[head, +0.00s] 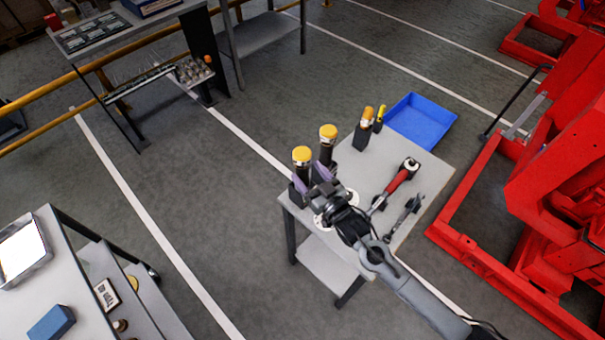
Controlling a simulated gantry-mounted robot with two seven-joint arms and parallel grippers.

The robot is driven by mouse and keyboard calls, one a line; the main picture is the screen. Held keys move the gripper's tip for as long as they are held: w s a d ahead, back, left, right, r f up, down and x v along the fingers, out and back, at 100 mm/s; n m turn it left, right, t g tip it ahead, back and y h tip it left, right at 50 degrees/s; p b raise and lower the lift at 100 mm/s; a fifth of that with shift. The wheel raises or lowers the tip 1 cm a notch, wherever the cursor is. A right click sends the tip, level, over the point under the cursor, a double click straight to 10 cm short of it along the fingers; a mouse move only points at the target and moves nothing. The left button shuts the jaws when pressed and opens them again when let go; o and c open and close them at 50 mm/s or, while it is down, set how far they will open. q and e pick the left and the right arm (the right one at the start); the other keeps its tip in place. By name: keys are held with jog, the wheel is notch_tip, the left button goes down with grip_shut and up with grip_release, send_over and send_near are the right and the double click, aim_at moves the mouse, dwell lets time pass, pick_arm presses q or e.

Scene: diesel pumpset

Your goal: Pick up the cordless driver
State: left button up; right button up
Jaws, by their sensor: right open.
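A red and black hand tool (400,180) lies on the small grey table (432,178). Two dark upright tools with yellow tops, one at the left (302,156) and one beside it (328,134), stand at the table's left edge. I cannot tell for sure which of these is the cordless driver. My right gripper (312,179) is open, its purplish fingers spread close to the lower parts of the two upright tools. I cannot tell whether it touches them. My right arm hides part of the table. My left gripper is out of view.
A grey tool (405,216) lies beside the red one. An orange-topped item (366,119) and a yellow one (379,117) stand near the far edge by a blue tray (420,121). Red machinery (470,255) stands close on the right. Open floor lies left of the table.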

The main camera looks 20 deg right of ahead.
jog(key=shift+w+a, duration=0.25)
jog(key=shift+w, duration=0.65)
jog(key=shift+w+a, duration=0.2)
jog(key=shift+w, duration=0.7)
jog(key=shift+c, duration=0.3)
grip_shut()
jog(key=shift+r, duration=0.15)
